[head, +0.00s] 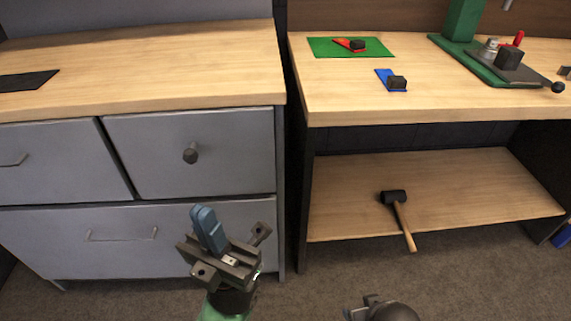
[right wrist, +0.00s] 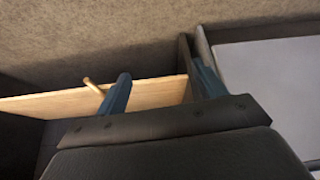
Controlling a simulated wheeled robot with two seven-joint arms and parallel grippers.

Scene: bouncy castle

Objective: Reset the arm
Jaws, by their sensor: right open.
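My left gripper (head: 207,228) is at the bottom centre-left of the head view, in front of the grey drawer cabinet. Its two blue fingers lie side by side against each other, with nothing seen between them. My right gripper (right wrist: 162,80) shows in the right wrist view with its two blue fingers spread apart and nothing held between them.
The grey cabinet (head: 190,238) stands left and a wooden workbench (head: 345,95) right. A mallet (head: 403,217) lies on the lower shelf (head: 340,190), its handle over the front edge. A green mat (head: 325,48), a blue piece (head: 383,79) and a green press (head: 461,22) are on the bench.

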